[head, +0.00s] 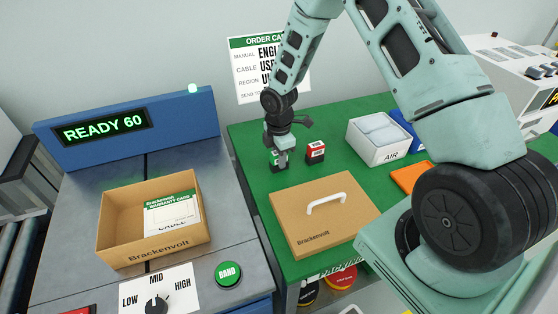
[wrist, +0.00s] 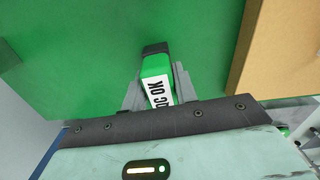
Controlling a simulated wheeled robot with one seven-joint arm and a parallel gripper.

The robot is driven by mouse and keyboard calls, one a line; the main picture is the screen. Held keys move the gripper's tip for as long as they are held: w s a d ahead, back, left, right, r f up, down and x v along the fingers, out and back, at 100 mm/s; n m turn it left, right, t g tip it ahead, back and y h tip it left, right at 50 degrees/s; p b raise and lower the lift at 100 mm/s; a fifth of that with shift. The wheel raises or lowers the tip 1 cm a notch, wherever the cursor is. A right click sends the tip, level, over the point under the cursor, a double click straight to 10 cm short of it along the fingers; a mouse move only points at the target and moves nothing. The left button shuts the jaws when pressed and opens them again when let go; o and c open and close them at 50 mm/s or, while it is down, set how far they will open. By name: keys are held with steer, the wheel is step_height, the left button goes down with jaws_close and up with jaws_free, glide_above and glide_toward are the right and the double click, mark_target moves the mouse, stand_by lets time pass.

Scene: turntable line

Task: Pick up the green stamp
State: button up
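The green stamp (head: 274,161) is at the left part of the green mat, partly hidden by my gripper (head: 281,155) in the head view. In the wrist view the green stamp (wrist: 156,73) has a black end and a white label with black letters. My gripper (wrist: 159,88) has one grey finger on each side of it, with no clear gap, so it looks shut on the stamp. I cannot tell whether the stamp is clear of the mat.
A red and black stamp (head: 316,151) stands close to the right. A brown Brackenvolt lid (head: 308,226) with a white handle lies in front. A white AIR box (head: 371,149) is further right. An open carton (head: 116,233) with a card sits on the left bench.

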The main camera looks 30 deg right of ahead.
step_height(320, 180, up, 10)
steer(key=shift+b, duration=0.35)
steer(key=o, duration=0.3)
steer(key=shift+c, duration=1)
steer(key=shift+o, duration=0.4)
